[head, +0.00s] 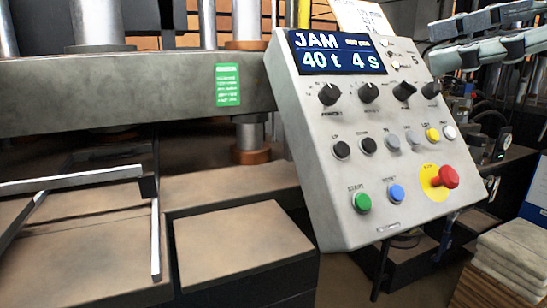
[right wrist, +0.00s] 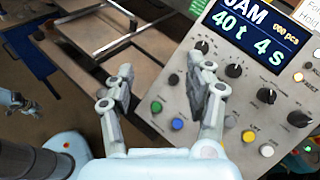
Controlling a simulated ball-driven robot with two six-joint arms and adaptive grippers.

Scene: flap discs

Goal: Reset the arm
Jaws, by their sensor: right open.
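My right gripper (head: 436,48) shows at the upper right of the head view, beside the right edge of the tilted control panel (head: 338,130). Its two fingers are apart with nothing between them. In the right wrist view the open fingers (right wrist: 162,78) show in front of the panel (right wrist: 220,75) and the press bed. Whether a finger touches the panel cannot be told. The panel's display (head: 338,53) reads JAM, 40 t, 4 s.
Below the display are several black knobs, a green button (head: 362,202), a blue button (head: 396,193) and a red stop button (head: 446,177). A grey press beam (head: 130,90) spans the left. A metal frame (head: 70,180) lies below it. Stacked cloths (head: 515,250) are at lower right.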

